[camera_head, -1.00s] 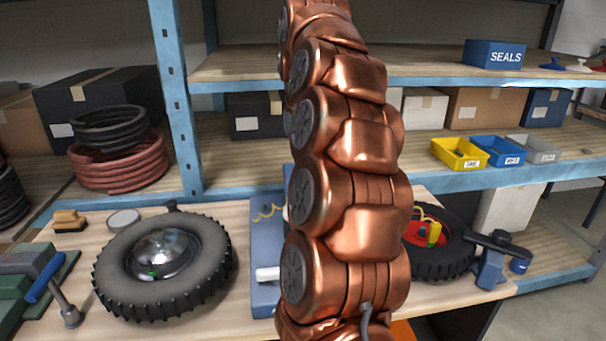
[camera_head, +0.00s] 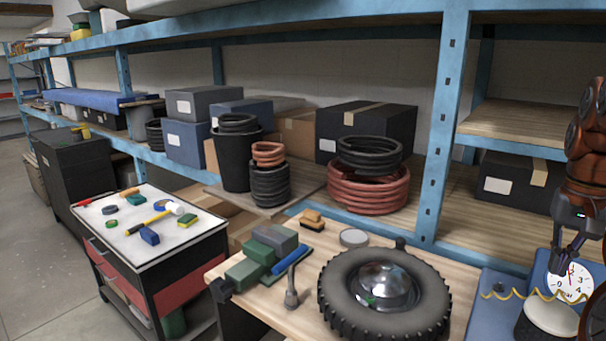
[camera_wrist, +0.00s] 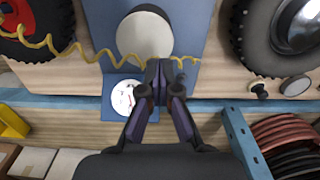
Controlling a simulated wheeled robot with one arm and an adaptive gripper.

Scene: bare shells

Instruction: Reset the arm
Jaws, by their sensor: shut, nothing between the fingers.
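My gripper (camera_head: 557,268) hangs from my copper arm at the right edge of the head view, pointing down in front of a white gauge dial (camera_head: 573,291). In the wrist view my gripper (camera_wrist: 163,64) is shut with its dark fingers together and nothing between them. The gauge dial (camera_wrist: 121,98) shows just left of the fingers. I cannot tell how far the fingertips are from the plate.
A tyre with a silver hub (camera_head: 340,296) lies on the bench, close left of my gripper. A yellow coiled cord (camera_wrist: 62,50) runs across the plate. Blue shelving (camera_head: 440,150) with hoses and boxes stands behind. A tool cart (camera_head: 150,262) is at left, beside open floor.

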